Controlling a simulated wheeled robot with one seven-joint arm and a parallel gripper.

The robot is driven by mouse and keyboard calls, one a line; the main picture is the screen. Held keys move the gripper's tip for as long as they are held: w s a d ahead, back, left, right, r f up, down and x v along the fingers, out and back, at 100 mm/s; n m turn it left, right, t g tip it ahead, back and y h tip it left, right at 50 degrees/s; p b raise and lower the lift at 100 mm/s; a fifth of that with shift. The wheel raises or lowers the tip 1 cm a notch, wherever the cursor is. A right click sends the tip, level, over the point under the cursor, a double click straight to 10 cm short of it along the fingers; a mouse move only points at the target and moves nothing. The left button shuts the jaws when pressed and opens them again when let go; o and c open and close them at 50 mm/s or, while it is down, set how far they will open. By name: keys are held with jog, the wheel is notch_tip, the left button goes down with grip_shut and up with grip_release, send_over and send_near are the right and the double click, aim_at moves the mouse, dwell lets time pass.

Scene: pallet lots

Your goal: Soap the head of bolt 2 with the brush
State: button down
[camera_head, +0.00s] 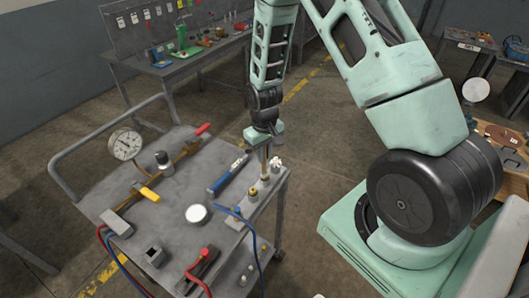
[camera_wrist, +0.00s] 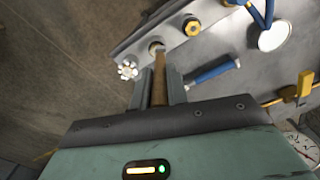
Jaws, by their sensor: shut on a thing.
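My gripper (camera_head: 264,148) is shut on the brush (camera_head: 265,160), which points down at the strip of bolts on the cart's right side. In the wrist view the brush's brown handle (camera_wrist: 159,88) lies between the fingers, and its far end meets or overlaps a round head (camera_wrist: 156,46) on the strip (camera_wrist: 172,36). Whether they touch is unclear. A head covered in white foam (camera_wrist: 127,70) is on one side of the brush; it also shows in the head view (camera_head: 276,164). A brass bolt (camera_wrist: 191,26) is on the other side. No bolt numbers are readable.
The grey cart (camera_head: 172,190) holds a blue-handled tool (camera_head: 228,174), a white round dish (camera_head: 197,213), a pressure gauge (camera_head: 125,145), a brass pipe with a yellow lever (camera_head: 148,193), and red and blue hoses. A workbench (camera_head: 190,60) stands behind.

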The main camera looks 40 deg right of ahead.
jog(key=shift+r, duration=0.15)
jog(key=shift+r+p, duration=2.6)
jog(key=shift+r, duration=0.8)
jog(key=shift+f, duration=0.1)
